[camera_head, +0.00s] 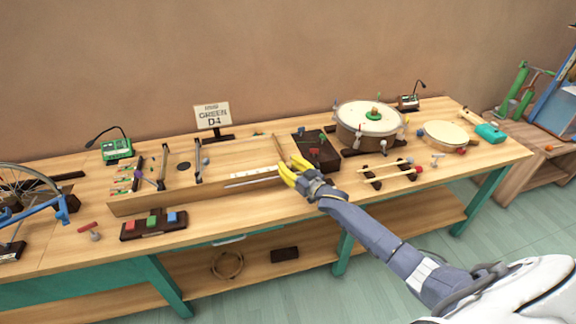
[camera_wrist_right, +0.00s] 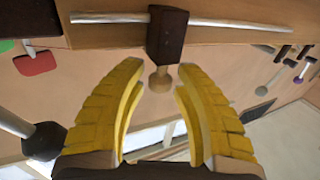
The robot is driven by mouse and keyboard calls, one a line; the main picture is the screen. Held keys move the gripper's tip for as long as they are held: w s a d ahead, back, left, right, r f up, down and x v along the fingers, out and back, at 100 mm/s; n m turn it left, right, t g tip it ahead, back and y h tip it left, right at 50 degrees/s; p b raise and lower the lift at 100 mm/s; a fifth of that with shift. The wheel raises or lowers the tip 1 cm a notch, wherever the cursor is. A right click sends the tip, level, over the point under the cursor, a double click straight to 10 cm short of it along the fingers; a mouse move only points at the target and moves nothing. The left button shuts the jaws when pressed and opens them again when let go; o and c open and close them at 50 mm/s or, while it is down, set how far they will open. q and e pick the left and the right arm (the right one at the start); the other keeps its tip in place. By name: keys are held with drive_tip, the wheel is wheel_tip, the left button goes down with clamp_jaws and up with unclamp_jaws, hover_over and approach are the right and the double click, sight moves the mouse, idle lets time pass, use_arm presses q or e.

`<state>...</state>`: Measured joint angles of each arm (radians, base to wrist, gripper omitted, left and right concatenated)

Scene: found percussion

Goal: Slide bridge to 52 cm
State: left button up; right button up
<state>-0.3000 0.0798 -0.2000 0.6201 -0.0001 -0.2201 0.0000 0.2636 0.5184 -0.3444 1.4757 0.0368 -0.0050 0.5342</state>
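A long wooden string box (camera_head: 225,170) lies on the bench, with dark upright bars (camera_head: 198,161) across its left part. A pale scale strip (camera_head: 254,173) and a thin metal rod (camera_head: 255,182) run along its front right. My right gripper (camera_head: 287,172) is at the box's front right end. In the right wrist view its yellow fingers (camera_wrist_right: 158,88) are open. A dark block (camera_wrist_right: 167,35), apparently the bridge's slider, sits on the rod (camera_wrist_right: 228,22). Its round wooden knob (camera_wrist_right: 160,80) is at the gap between the fingertips, with no clear contact. Scale numbers are unreadable. My left gripper is out of view.
A dark box (camera_head: 317,150) and a large drum (camera_head: 368,124) stand right of the string box. Mallets on a rack (camera_head: 388,172) lie right of my gripper. A sign reading GREEN D4 (camera_head: 213,116) stands behind. A block with coloured buttons (camera_head: 153,225) is at front left.

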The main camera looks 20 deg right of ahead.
clamp_jaws()
drive_tip(key=shift+w+a+r, duration=0.1)
drive_tip(key=shift+w+a, duration=0.05)
drive_tip(key=shift+a, duration=0.65)
drive_tip(key=shift+w+a+r, duration=0.1)
drive_tip(key=shift+w+a, duration=0.05)
drive_tip(key=shift+a, duration=0.6)
drive_tip(key=shift+c, duration=0.9)
unclamp_jaws()
drive_tip(key=o, duration=0.5)
drive_tip(key=shift+s+f, duration=0.1)
drive_tip(key=shift+f, duration=0.05)
drive_tip(key=v, duration=1.2)
